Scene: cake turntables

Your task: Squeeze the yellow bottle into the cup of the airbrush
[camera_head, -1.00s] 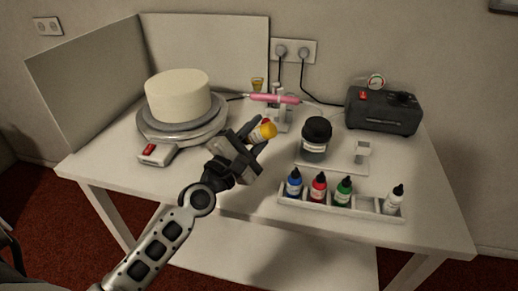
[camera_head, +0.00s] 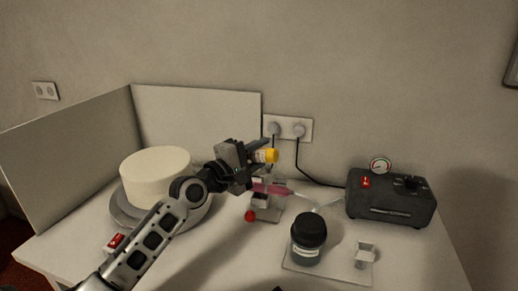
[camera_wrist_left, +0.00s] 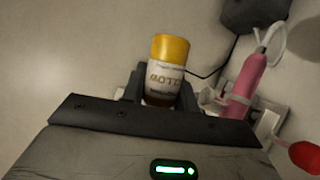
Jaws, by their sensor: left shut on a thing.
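My left gripper (camera_head: 262,156) is shut on the yellow bottle (camera_head: 271,156) and holds it in the air, tilted nearly on its side, yellow end to the right. The left wrist view shows the bottle's yellow end and white label (camera_wrist_left: 165,76) beyond the jaws. The pink airbrush (camera_head: 272,188) lies on its stand (camera_head: 264,213), just below and behind the bottle in the head view. In the wrist view the airbrush (camera_wrist_left: 245,80) is right of the bottle, apart from it. My right gripper is not in view.
A white cake (camera_head: 156,175) on a turntable (camera_head: 125,212) stands left, near my arm. A dark jar (camera_head: 308,238) and a small white holder (camera_head: 364,256) stand front right. A dark compressor (camera_head: 390,200) is at the right. White panels (camera_head: 195,115) close off the back left.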

